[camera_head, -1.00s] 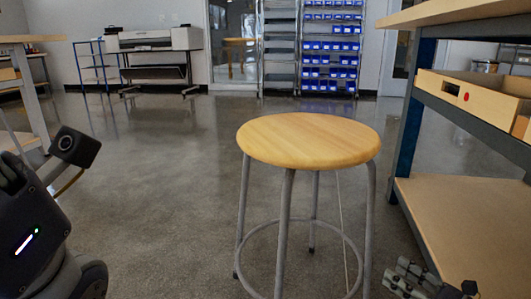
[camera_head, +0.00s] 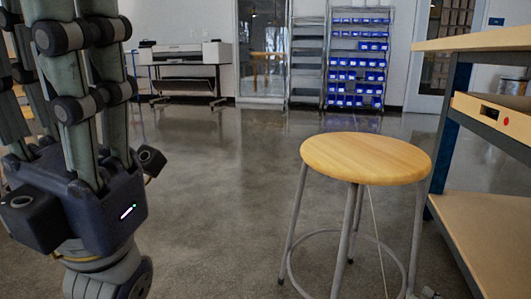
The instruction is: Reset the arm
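My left gripper (camera_head: 65,70) rises along the left side of the view, with its long jointed fingers pointing up. The fingers stand straight and apart with nothing between them, so it looks open and empty. The tips of its fingers run out at the top edge. Only a small bit of my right gripper (camera_head: 430,293) shows at the bottom edge, beside the stool's right leg. Its fingers are too cut off to read.
A round wooden stool (camera_head: 367,158) with grey metal legs stands right of centre. A workbench (camera_head: 480,40) with a lower shelf and a wooden drawer (camera_head: 494,114) is at the right. A large printer (camera_head: 178,53) and a rack of blue bins (camera_head: 357,75) stand far back. The floor left of the stool is clear.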

